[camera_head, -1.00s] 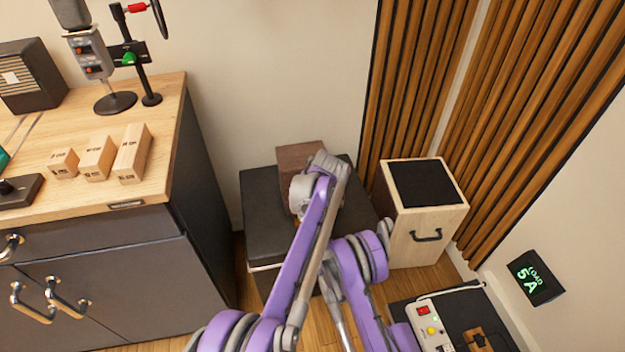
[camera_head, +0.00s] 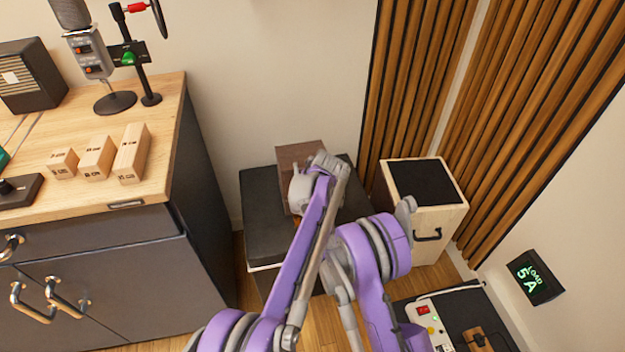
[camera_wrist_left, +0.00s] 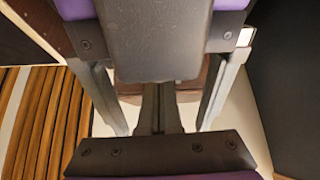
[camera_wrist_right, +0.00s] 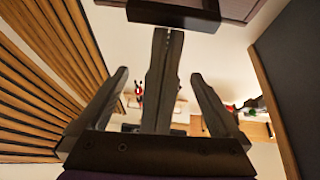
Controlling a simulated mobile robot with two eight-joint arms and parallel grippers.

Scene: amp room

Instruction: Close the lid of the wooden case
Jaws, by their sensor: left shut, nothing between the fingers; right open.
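The dark brown wooden case (camera_head: 299,153) stands on the black box against the wall. Its brown back part shows, but my left arm covers its front, so I cannot tell the lid's angle. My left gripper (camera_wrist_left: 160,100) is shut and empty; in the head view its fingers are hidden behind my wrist. A brown wooden panel (camera_wrist_right: 235,8) shows at the top of the right wrist view.
The black box (camera_head: 262,205) has bare top left of the case. A pale wooden cabinet with a black top (camera_head: 422,182) stands to the right. The desk (camera_head: 75,135) is at the left. A power strip (camera_head: 432,322) lies at lower right. Slatted panels line the right wall.

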